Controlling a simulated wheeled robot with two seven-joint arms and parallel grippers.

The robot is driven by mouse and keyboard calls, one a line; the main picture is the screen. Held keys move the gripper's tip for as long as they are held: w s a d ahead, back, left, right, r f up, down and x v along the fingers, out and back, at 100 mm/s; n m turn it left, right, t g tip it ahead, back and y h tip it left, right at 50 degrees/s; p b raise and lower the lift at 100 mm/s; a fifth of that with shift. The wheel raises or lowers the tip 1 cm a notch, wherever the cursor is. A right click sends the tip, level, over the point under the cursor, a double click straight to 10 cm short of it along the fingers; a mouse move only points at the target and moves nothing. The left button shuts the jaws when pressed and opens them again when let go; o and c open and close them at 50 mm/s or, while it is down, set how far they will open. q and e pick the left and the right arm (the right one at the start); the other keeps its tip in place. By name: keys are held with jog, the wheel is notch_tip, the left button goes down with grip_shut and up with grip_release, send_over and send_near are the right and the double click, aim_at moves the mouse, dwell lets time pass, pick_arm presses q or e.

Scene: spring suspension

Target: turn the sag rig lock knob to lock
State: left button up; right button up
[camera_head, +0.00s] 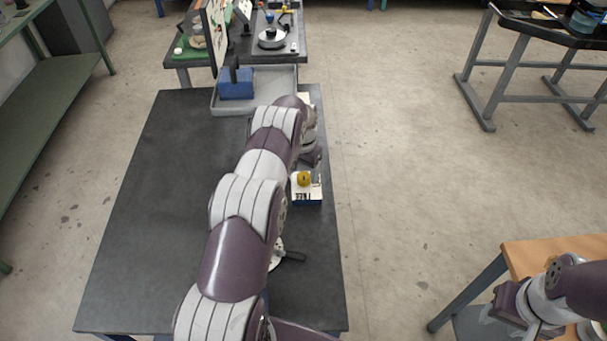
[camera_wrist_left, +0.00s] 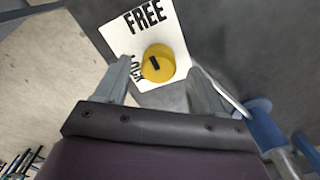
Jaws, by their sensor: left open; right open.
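The yellow lock knob (camera_head: 304,178) sits on a white plate (camera_head: 308,195) near the right edge of the dark table. In the left wrist view the round knob (camera_wrist_left: 164,65) has a short black mark on its face. The plate (camera_wrist_left: 120,35) reads FREE at the far end and LOCK beside the knob, partly covered. My left gripper (camera_wrist_left: 158,72) is open, with one finger on each side of the knob; I cannot tell whether they touch it. In the head view my left arm partly hides the rig. My right gripper (camera_head: 496,312) is open at the lower right, away from the rig.
A grey tray (camera_head: 280,80) with a blue block (camera_head: 237,84) lies at the table's far end. A dark lever (camera_head: 290,256) shows beside my left arm. A blue cylinder (camera_wrist_left: 256,112) is right of my left gripper. The table's left side (camera_head: 160,200) is clear.

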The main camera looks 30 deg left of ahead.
pick_arm(q)
notch_tip(320, 180, down, 2)
jog(key=shift+s+d+f, duration=0.1)
jog(key=shift+s, duration=0.05)
jog(key=shift+f, duration=0.15)
jog(key=c, duration=1)
